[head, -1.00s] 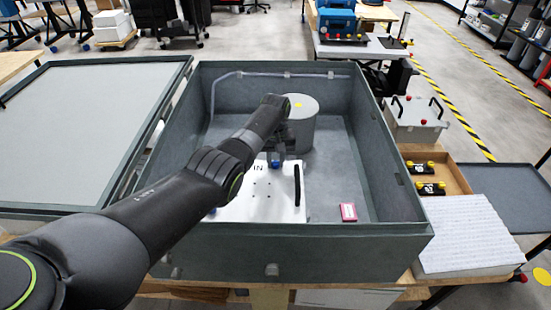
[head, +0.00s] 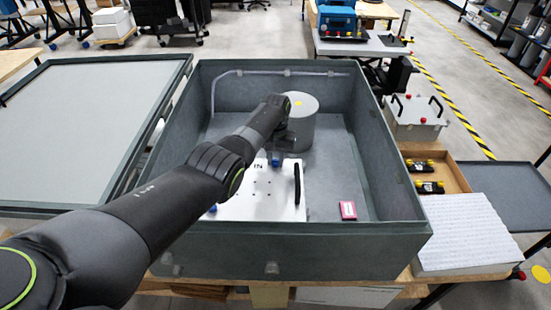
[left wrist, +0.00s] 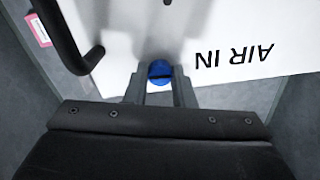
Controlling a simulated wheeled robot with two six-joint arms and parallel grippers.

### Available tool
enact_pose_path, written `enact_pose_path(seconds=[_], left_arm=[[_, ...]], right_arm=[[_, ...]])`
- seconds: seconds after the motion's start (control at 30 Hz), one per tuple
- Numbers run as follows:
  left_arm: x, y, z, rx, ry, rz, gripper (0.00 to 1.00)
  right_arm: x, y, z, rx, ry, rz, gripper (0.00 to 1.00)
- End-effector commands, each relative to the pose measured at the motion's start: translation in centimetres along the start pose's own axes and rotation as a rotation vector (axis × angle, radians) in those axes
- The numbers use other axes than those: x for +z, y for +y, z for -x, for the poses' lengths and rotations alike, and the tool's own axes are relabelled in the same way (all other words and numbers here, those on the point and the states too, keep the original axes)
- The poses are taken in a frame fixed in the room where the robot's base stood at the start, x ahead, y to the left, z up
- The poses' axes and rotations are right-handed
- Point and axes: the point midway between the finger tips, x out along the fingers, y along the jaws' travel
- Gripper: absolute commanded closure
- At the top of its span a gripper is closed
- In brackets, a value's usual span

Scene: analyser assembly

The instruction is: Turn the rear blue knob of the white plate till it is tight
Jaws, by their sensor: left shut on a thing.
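The white plate (head: 262,207) lies on the floor of the grey open box (head: 300,236). It has a black handle on its right side and "AIR IN" lettering, seen in the left wrist view on the plate (left wrist: 215,25). My left gripper (head: 277,156) is over the plate's rear edge, shut on the rear blue knob (left wrist: 160,70). The knob shows between the two fingers in the left wrist view, with a dark slot across it. A second blue knob (head: 212,209) shows at the plate's front left, partly hidden by my arm. My right gripper is out of view.
A grey cylinder (head: 301,125) with a yellow dot stands in the box behind the plate. A pink block (head: 348,210) lies to the right of the plate. The box walls rise around my left gripper. A large grey lid-like panel (head: 80,130) lies at left.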

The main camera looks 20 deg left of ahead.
Motion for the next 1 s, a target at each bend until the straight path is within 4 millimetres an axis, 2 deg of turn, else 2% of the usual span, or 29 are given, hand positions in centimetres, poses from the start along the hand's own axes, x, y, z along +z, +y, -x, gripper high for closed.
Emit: enact_pose_path(seconds=[0.07, 0.1, 0.23, 0.27, 0.53, 0.67, 0.87, 1.0], left_arm=[[-0.1, 0.0, 0.2, 0.000, 0.005, -0.001, 1.00], [-0.1, 0.0, 0.2, 0.000, 0.005, -0.001, 0.74], [-0.1, 0.0, 0.1, 0.000, 0.004, 0.000, 0.57], [-0.1, 0.0, 0.1, 0.000, 0.004, 0.000, 0.55], [-0.1, 0.0, 0.1, 0.000, 0.002, 0.001, 0.55], [-0.1, 0.0, 0.8, 0.000, 0.003, 0.001, 0.55], [-0.1, -0.1, 3.4, 0.000, 0.005, 0.002, 0.55], [-0.1, -0.1, 6.0, 0.000, 0.006, 0.001, 0.55]], right_arm=[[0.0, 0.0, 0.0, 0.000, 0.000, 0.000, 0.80], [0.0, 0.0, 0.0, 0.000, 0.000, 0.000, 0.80], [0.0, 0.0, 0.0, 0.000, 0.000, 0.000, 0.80], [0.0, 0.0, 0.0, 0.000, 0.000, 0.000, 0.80], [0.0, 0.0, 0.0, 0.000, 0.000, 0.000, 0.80], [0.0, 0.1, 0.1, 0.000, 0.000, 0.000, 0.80], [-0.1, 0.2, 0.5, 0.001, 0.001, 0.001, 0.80], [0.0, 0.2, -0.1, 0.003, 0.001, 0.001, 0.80]])
